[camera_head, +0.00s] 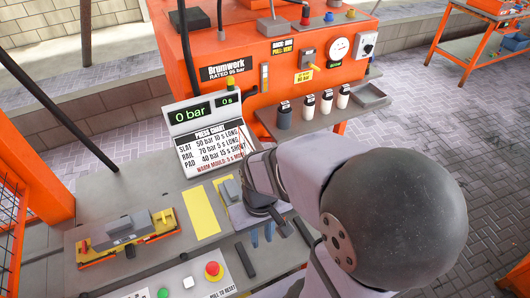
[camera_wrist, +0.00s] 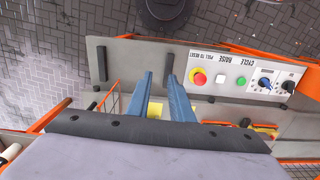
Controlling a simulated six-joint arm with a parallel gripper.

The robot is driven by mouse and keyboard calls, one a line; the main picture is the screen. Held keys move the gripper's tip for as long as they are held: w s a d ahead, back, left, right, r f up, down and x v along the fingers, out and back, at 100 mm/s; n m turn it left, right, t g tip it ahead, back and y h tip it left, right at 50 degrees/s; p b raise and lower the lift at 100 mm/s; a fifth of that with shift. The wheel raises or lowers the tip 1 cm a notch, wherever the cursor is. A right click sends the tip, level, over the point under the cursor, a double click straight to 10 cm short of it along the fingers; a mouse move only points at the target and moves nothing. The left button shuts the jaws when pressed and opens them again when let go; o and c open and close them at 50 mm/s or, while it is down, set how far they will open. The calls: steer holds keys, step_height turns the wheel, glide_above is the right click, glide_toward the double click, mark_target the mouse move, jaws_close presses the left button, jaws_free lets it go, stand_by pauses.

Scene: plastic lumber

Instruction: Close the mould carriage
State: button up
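What looks like the mould carriage (camera_head: 128,238) is an orange and yellow frame with a grey block on it, at the left of the grey bench in the head view. Whether it is open or closed I cannot tell. My gripper (camera_head: 267,234) is over the bench, right of the carriage and of a yellow plate (camera_head: 201,212), and apart from the carriage. In the wrist view my gripper (camera_wrist: 160,82) has its two blue fingers apart with nothing between the tips. My arm hides part of the bench's right side.
A control panel with a red button (camera_head: 213,270) lies along the bench's front edge. A press chart sign (camera_head: 212,145) stands behind. The orange Drumwork machine (camera_head: 290,75) and several small bottles (camera_head: 309,107) are farther back. A dark bar (camera_head: 245,260) is near my fingers.

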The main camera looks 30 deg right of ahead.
steer(key=s+d+f+m+b, duration=0.1)
steer(key=d+f, duration=0.1)
steer(key=s+d+f+m+g+b, duration=0.1)
steer(key=d+f+m, duration=0.1)
steer(key=d, duration=0.1)
steer(key=s+d+f+m+b, duration=0.1)
steer(key=d+f, duration=0.1)
steer(key=f, duration=0.1)
steer(key=shift+d+g+y, duration=0.3)
steer(key=shift+d+y, duration=0.05)
steer(key=shift+y, duration=0.05)
jaws_close()
steer(key=w+d+f+m+b, duration=0.1)
steer(key=w+d+m, duration=0.15)
steer(key=d, duration=0.35)
steer(key=w+d+f+m+t+y+b, duration=0.1)
steer(key=w+d+m, duration=0.15)
steer(key=d, duration=0.25)
steer(key=w+d+f+m+b, duration=0.1)
steer(key=w+d+m, duration=0.15)
steer(key=d, duration=0.35)
steer(key=w+a+r+m+y, duration=0.1)
steer(key=w+r+m+y, duration=0.1)
steer(key=w+r+m, duration=0.2)
step_height(320, 180, up, 5)
steer(key=shift+a+f+m+t+y, duration=0.2)
steer(key=shift+a+m+t+y, duration=0.15)
steer(key=shift+m, duration=0.7)
steer(key=shift+a+f, duration=0.1)
